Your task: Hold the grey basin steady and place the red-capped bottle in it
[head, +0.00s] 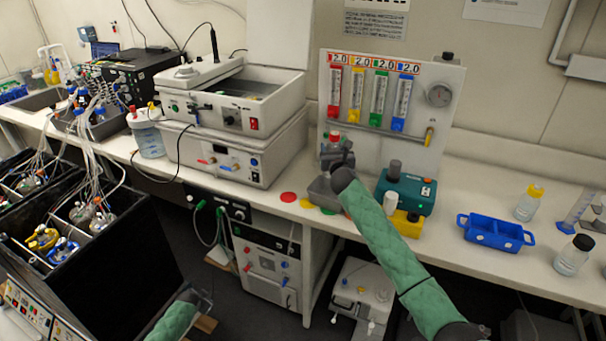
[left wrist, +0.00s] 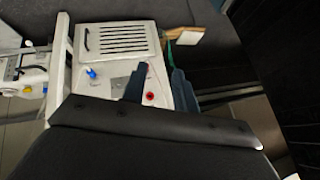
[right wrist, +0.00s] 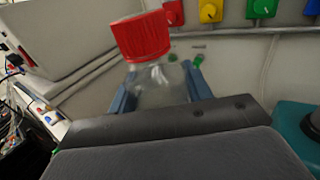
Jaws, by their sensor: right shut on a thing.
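The red-capped bottle (right wrist: 158,82) is clear with a ribbed red cap and stands between the blue fingers of my right gripper (right wrist: 160,92), which is shut on it. In the head view the red cap (head: 334,136) shows just above my right gripper (head: 336,152). The grey basin (head: 322,193) sits on the bench below and slightly left of that gripper, partly hidden by my right arm. My left gripper (left wrist: 158,88) has its fingers apart with nothing between them. It is low in front of the bench, away from the basin.
A flow-meter panel (head: 385,85) stands behind the basin. A teal device (head: 405,190) is close on its right, and a white shaker unit (head: 235,150) is to its left. A blue rack (head: 495,233) and bottles stand further right. Flat coloured discs (head: 288,197) lie near the basin.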

